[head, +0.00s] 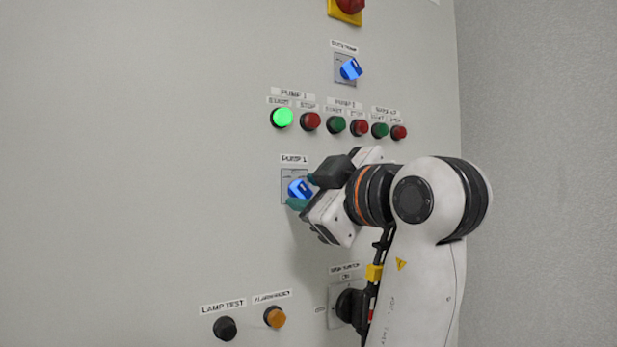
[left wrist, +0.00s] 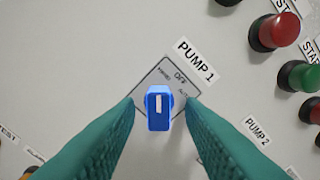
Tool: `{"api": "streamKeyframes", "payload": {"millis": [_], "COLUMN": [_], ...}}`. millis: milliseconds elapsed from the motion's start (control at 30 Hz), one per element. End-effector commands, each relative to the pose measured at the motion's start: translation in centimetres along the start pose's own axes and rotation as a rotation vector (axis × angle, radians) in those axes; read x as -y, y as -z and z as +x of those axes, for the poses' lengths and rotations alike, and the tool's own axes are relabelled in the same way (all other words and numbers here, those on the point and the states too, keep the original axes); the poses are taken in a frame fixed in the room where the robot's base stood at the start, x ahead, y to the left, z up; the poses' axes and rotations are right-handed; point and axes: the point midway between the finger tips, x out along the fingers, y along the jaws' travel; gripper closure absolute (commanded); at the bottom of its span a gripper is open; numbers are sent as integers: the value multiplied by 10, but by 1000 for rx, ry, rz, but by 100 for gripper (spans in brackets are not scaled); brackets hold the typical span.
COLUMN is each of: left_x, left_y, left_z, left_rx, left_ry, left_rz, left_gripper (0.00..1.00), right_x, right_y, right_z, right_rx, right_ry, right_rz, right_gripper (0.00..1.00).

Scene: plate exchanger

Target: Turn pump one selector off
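The pump 1 selector (head: 300,189) is a blue knob on a grey square plate under a PUMP 1 label on the panel. In the left wrist view the knob (left wrist: 158,108) has a white mark pointing up in the picture, towards the small left-hand word on the plate and off to one side of OFF. My left gripper (head: 302,192) is at the knob. Its green fingers (left wrist: 161,104) stand open on either side of the knob, with a gap visible on each side. My right gripper is not in view.
The lit green START button (head: 282,117) and the red STOP button (head: 310,121) sit above the selector, beside more buttons. Another blue selector (head: 350,69) is higher up. A black lamp test button (head: 225,328) and an orange button (head: 274,317) are below.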

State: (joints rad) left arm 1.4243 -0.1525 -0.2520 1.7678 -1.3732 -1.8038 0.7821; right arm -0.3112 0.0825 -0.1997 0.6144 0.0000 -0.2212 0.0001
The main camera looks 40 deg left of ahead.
Motion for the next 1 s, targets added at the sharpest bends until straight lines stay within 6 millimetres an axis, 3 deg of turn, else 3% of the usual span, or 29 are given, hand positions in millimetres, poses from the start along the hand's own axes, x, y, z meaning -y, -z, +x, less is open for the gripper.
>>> {"api": "streamKeyframes", "payload": {"millis": [167,400,633,1000], "left_x": [0,0,0,-1], "left_y": [0,0,0,1], "left_z": [8,9,9,8], "left_rx": [-1,-1,-1,-1], "left_ry": [1,1,2,3], "left_rz": [-2,-1,-1,71], "left_gripper": [65,65,100,100], "right_x": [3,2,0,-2], "right_y": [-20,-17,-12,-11], "right_z": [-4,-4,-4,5], "right_rx": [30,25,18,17], "right_ry": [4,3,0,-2], "right_rz": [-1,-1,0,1], "right_gripper": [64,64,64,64]}}
